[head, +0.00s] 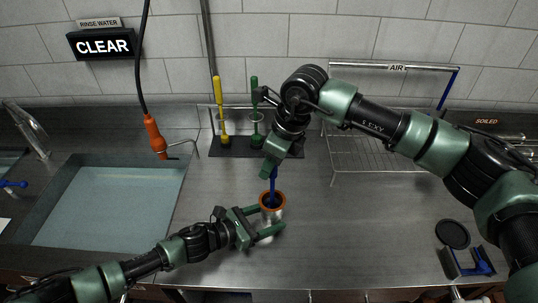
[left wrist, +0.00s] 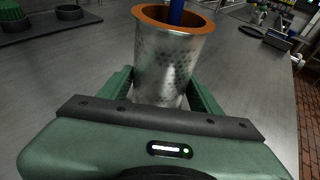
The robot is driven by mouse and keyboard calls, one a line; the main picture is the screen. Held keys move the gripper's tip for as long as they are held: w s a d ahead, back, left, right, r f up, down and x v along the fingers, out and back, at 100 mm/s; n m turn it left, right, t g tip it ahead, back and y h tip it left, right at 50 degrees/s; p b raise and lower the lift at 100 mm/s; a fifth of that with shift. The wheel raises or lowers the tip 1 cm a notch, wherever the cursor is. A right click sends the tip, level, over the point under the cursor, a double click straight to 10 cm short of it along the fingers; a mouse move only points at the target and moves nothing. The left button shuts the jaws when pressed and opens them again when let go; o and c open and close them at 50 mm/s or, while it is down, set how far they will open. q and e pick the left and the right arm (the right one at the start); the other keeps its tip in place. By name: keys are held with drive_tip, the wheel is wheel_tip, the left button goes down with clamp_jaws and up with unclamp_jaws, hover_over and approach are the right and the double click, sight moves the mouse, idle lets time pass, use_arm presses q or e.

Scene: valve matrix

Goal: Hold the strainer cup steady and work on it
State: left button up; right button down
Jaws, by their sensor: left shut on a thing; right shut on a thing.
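The strainer cup (head: 272,215) is a perforated metal cylinder with an orange rim, upright on or just above the steel counter. My left gripper (head: 268,222) is shut on its sides, one finger on each side. In the left wrist view the cup (left wrist: 168,65) stands between the green fingers (left wrist: 160,90). My right gripper (head: 273,168) is above the cup, pointing down, shut on a blue tool (head: 273,187). The tool's lower end is inside the cup and hidden. Its blue shaft (left wrist: 176,12) also shows at the cup's mouth in the left wrist view.
A rack (head: 228,147) at the back holds a yellow brush (head: 222,110) and a green brush (head: 255,110). The sink (head: 105,205) is at left, with an orange sprayer (head: 154,135) hanging nearby. A wire drying rack (head: 370,150) stands back right. A black disc (head: 453,234) lies front right.

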idle(0.3)
drive_tip(key=shift+r, duration=4.3)
drive_tip(key=shift+f, duration=4.45)
drive_tip(key=shift+w+r, duration=0.1)
drive_tip(key=shift+r, duration=4.35)
